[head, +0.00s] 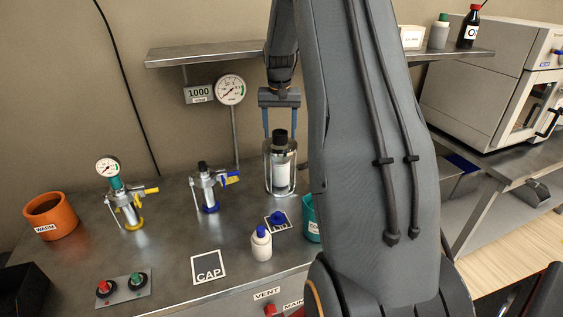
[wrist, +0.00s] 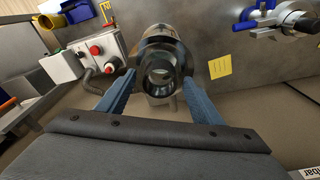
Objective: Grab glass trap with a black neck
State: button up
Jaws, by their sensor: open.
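The glass trap (head: 281,178) stands upright on the steel bench, a clear cylinder with a pale inside and a black neck (head: 280,138) on top. My gripper (head: 280,134) is above it, pointing down. Its two blue fingers are open, one on each side of the neck. In the wrist view the round, shiny top of the trap (wrist: 160,68) shows between the open fingers of my gripper (wrist: 159,82). I cannot tell whether the fingers touch it.
A white bottle with a blue cap (head: 261,243) and a teal cup (head: 311,218) stand in front. A blue-based valve (head: 207,190) and a yellow-based gauge valve (head: 126,204) are to the left. A shelf (head: 205,54) and a dial gauge (head: 230,90) are behind.

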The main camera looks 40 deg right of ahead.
grip_shut()
jog(key=shift+r, duration=0.1)
